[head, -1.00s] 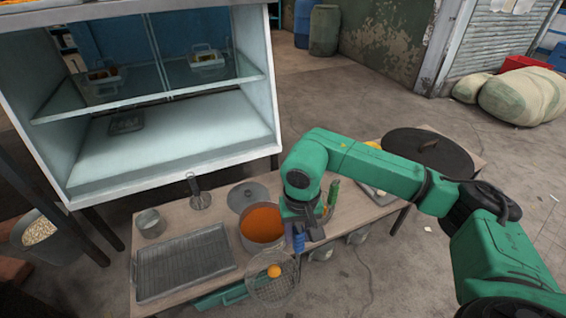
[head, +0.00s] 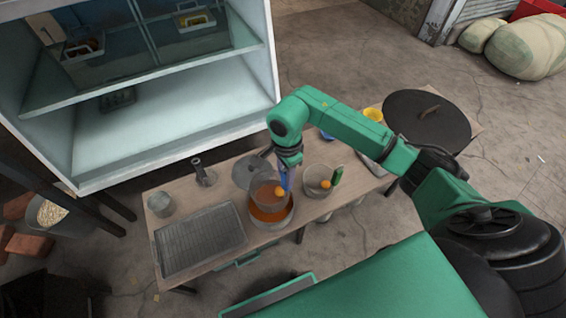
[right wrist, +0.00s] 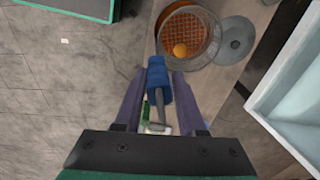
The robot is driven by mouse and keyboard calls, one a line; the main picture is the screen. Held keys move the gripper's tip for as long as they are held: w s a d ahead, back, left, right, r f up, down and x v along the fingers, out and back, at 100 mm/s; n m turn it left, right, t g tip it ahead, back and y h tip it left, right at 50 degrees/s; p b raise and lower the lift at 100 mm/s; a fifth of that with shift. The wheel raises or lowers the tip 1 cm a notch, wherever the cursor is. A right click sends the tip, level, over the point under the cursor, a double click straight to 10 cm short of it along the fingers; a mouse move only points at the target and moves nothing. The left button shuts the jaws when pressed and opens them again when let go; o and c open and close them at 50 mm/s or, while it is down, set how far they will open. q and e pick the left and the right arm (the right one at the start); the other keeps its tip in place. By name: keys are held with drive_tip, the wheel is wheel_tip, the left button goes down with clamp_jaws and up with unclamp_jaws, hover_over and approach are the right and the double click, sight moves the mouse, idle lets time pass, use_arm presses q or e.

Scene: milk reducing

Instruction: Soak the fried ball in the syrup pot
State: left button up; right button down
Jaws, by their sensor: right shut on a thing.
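My right gripper (head: 286,168) is shut on the blue handle (right wrist: 157,76) of a wire strainer (head: 264,194). One orange fried ball (head: 279,191) lies in the strainer, and it also shows in the right wrist view (right wrist: 180,50). The strainer is over the syrup pot (head: 272,218), which holds orange-brown syrup. In the right wrist view the mesh overlaps the pot's opening (right wrist: 188,30). I cannot tell whether the mesh touches the syrup. Another orange ball (head: 325,184) sits in a grey bowl (head: 311,188) right of the pot. My left gripper is not in view.
A grey lid (head: 248,168) lies behind the pot. A wire-racked tray (head: 198,238) and a metal cup (head: 160,204) are to the left. A large dark lid or pan (head: 426,112) is at the right end. A glass display case (head: 150,120) stands behind the table.

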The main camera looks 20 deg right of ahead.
sight(285, 189)
wheel_tip(285, 189, down, 9)
drive_tip(key=b, duration=0.6)
drive_tip(key=shift+r+b, duration=0.15)
drive_tip(key=shift+b, duration=0.25)
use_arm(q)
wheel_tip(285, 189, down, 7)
use_arm(e)
drive_tip(key=shift+s+f, duration=0.1)
drive_tip(key=shift+f, duration=0.2)
wheel_tip(285, 189, down, 4)
drive_tip(key=b, duration=0.4)
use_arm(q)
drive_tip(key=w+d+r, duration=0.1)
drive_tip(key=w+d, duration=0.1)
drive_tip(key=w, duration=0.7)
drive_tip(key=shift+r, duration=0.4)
use_arm(e)
drive_tip(key=shift+f, duration=0.15)
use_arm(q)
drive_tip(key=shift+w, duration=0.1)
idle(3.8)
